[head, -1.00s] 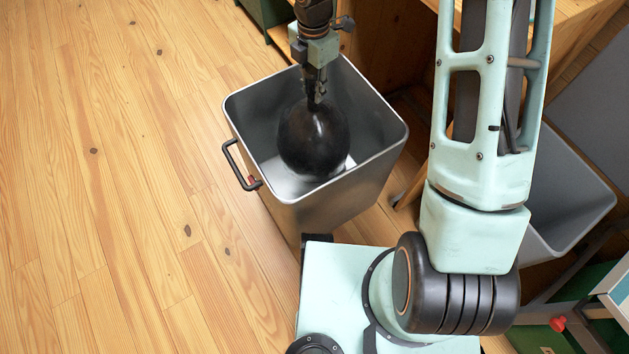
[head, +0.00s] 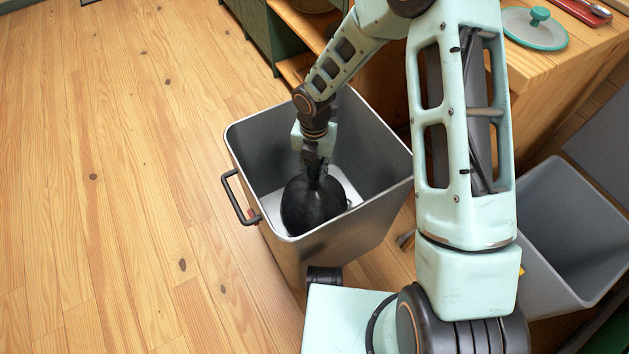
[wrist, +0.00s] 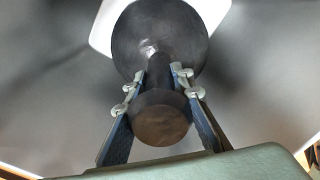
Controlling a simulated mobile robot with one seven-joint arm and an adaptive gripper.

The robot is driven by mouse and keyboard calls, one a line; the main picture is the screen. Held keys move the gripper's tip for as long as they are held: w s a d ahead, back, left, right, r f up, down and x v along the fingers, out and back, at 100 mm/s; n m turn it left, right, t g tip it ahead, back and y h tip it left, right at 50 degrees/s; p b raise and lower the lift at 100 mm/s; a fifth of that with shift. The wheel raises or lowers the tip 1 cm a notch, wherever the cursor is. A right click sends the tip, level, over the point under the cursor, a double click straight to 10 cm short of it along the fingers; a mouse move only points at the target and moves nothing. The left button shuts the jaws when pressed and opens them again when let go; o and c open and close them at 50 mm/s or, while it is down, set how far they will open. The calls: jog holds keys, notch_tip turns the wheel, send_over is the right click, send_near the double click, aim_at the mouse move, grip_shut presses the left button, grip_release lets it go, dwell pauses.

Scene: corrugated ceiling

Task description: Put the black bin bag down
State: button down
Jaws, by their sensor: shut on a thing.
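The black bin bag (head: 314,204) is a dark, rounded bundle with a narrow neck, inside a silver metal bin (head: 330,247). My gripper (head: 314,168) is shut on the neck and reaches down into the bin from above. In the wrist view my gripper (wrist: 156,82) has a finger on each side of the neck, and the bag (wrist: 160,40) bulges out beyond the fingertips. A white patch (wrist: 103,28) on the bin floor shows behind it. I cannot tell whether the bag touches the floor of the bin.
The bin has a dark handle (head: 238,197) on its left side. A grey bin (head: 570,235) stands at the right. A wooden counter (head: 545,65) with a lidded item (head: 536,27) is at the upper right. The wooden floor at left is clear.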

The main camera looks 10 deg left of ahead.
jog(key=shift+f+b, duration=0.6)
jog(key=shift+f, duration=1.2)
jog(key=c, duration=1.7)
grip_release()
notch_tip(320, 180, up, 12)
jog(key=p, duration=0.4)
